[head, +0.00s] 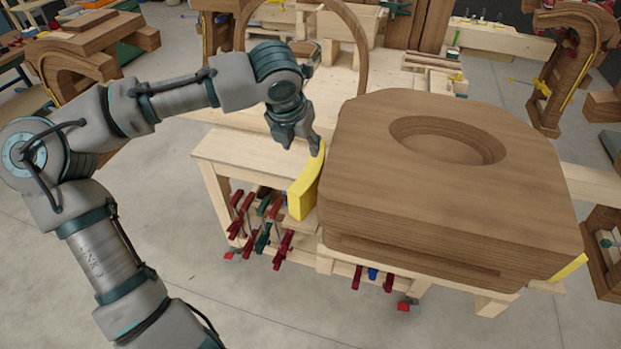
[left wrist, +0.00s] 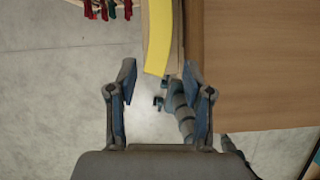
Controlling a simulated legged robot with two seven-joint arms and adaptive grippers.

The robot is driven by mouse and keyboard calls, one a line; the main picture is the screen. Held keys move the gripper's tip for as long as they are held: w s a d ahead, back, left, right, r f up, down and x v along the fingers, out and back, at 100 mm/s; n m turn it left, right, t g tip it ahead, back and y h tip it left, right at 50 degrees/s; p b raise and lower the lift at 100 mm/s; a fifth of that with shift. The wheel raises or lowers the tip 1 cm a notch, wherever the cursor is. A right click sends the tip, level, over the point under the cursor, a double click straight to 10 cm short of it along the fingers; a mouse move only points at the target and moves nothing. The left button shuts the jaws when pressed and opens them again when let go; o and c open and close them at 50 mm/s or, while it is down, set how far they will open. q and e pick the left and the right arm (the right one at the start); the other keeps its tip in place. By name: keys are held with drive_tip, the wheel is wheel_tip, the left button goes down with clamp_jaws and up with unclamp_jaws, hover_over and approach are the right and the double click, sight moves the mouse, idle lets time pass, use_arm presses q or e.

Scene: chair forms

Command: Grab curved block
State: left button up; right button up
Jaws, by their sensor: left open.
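The yellow curved block (head: 303,194) stands on the workbench's front edge, close against the left side of a large wooden form. In the left wrist view the yellow block (left wrist: 158,38) lies ahead of the fingers, its near end just beyond the gap between the fingertips. My left gripper (head: 299,142) is open and empty, just above and behind the block's far upper end. In the left wrist view its two fingers (left wrist: 160,76) are spread apart. My right gripper is not in view.
The large wooden form (head: 440,190) with a round hollow fills the bench right of the block. The pale bench top (head: 245,150) is bare to the left. Red and green clamps (head: 264,222) hang below. A wooden hoop (head: 352,22) stands behind the gripper.

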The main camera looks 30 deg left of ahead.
sight(310, 171)
use_arm(q)
drive_tip(key=b+x, duration=0.1)
drive_tip(key=x, duration=1)
drive_tip(key=shift+w+d, duration=0.1)
drive_tip(key=shift+w, duration=0.05)
drive_tip(key=shift+w+f, duration=0.1)
drive_tip(key=shift+f, duration=0.25)
drive_tip(key=x, duration=0.5)
drive_tip(key=shift+a, duration=0.2)
drive_tip(key=c, duration=0.3)
drive_tip(key=shift+d, duration=0.1)
clamp_jaws()
